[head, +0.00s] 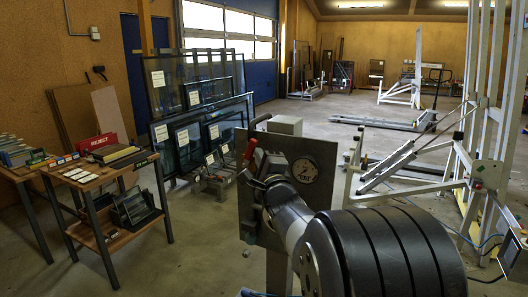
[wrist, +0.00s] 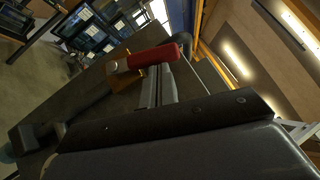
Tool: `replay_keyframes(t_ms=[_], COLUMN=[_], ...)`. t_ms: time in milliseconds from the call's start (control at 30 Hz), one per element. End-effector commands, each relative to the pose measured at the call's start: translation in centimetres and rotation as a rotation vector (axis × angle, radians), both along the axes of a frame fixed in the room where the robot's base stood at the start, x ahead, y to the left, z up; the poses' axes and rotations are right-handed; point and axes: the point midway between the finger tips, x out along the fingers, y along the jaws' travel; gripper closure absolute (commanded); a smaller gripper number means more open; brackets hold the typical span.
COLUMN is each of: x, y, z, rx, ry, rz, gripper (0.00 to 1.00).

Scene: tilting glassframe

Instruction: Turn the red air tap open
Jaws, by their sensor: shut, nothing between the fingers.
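The red air tap handle (head: 250,149) stands up at the upper left edge of a grey metal panel (head: 318,205). In the wrist view the red handle (wrist: 152,57) lies across the panel face, with a brass-coloured part (wrist: 124,78) at its left end. My gripper (head: 257,162) is close to the handle, partly hidden by my wrist. In the wrist view my gripper's grey fingers (wrist: 157,80) are together and empty, their tips right at the red handle. I cannot tell whether they touch it. The tap's body is mostly hidden in the head view.
A round gauge (head: 305,170) sits on the panel right of the tap. A wooden bench (head: 120,168) with a red "REJECT" box (head: 97,142) stands at left. Framed glass panes (head: 200,90) lean behind. A white tilting frame (head: 480,140) stands at right.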

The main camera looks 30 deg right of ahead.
Motion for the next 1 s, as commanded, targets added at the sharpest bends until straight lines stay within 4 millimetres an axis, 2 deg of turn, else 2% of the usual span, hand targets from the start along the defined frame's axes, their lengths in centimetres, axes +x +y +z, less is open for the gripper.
replay_keyframes(t_ms=[33, 233, 600, 1000], x=[0.1, 0.6, 1.3, 1.4], y=[0.1, 0.5, 1.0, 1.1], z=[1.1, 1.7, 1.9, 1.6], rx=[-0.021, -0.101, -0.198, -0.222], ry=[0.030, 0.135, 0.255, 0.285], rz=[-0.001, 0.000, 0.001, 0.000], gripper=[1.00, 1.00, 1.00, 1.00])
